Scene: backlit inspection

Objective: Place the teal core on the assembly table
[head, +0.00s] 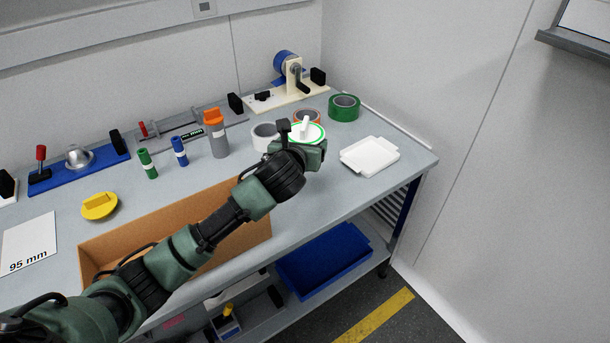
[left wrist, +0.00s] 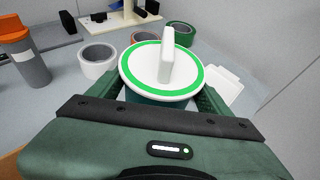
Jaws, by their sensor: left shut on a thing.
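My left gripper (head: 308,146) is above the right part of the grey assembly table (head: 330,190). It is shut on the teal core (left wrist: 150,98), whose teal side shows only as a narrow band between the fingers in the left wrist view. A white disc (left wrist: 140,66) with a green ring and an upright white handle covers its top; the disc also shows in the head view (head: 316,131). The core's underside is hidden, so I cannot tell whether it touches the table. My right gripper is not in view.
A white tray (head: 369,156) lies right of the gripper. Green tape (head: 344,107) and white tape (head: 264,137) rolls are close behind. An orange-topped grey cylinder (head: 217,136), a yellow knobbed disc (head: 99,206) and a brown open box (head: 262,233) are further left.

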